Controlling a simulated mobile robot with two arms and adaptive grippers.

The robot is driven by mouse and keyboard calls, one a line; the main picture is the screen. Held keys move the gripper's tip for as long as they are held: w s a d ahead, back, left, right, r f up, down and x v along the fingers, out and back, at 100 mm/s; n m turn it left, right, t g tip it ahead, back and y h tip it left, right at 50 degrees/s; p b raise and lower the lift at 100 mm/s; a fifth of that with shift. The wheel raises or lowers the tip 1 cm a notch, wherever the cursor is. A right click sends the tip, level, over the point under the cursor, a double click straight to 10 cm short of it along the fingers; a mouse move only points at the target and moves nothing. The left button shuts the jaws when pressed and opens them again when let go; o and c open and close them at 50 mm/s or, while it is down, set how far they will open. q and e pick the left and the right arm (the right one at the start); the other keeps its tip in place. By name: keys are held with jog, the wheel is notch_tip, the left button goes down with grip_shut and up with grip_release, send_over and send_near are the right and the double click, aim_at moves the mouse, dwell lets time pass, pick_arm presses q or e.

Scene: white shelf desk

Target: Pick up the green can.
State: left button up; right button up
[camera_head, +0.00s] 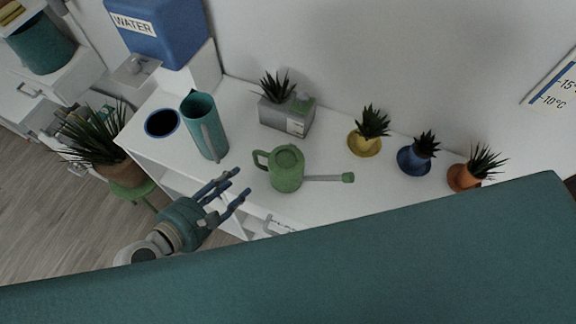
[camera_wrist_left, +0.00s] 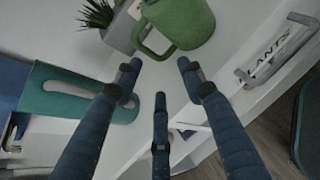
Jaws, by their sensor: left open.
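The green can (camera_head: 287,170) is a watering can with a handle on its left and a long spout pointing right. It stands upright on the white shelf desk (camera_head: 337,205). My left gripper (camera_head: 240,184) is open and empty, left of and nearer than the can, by the desk's front edge. In the left wrist view the can (camera_wrist_left: 181,20) is at the top, its handle just beyond the open fingers (camera_wrist_left: 158,80); the fingers look apart from it. The spout is out of that view. My right gripper is not in view.
A teal pitcher (camera_head: 204,125) and a blue-rimmed pot (camera_head: 162,123) stand left of the can. A grey planter (camera_head: 286,115) stands behind it. Yellow (camera_head: 364,146), blue (camera_head: 413,161) and orange (camera_head: 462,178) potted plants stand to the right. A teal surface covers the foreground.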

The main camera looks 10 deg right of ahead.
aim_at(254, 157)
pick_arm(q)
jog(key=w+d+n, duration=0.2)
jog(key=w, duration=0.1)
jog(key=w+d+n+t, duration=0.1)
jog(key=w, duration=0.1)
jog(key=shift+d+f+n+p, duration=0.15)
jog(key=shift+f+n+p, duration=0.15)
jog(key=shift+f+x, duration=0.2)
jog(key=shift+x, duration=2.55)
jog(key=shift+r, duration=0.15)
grip_shut()
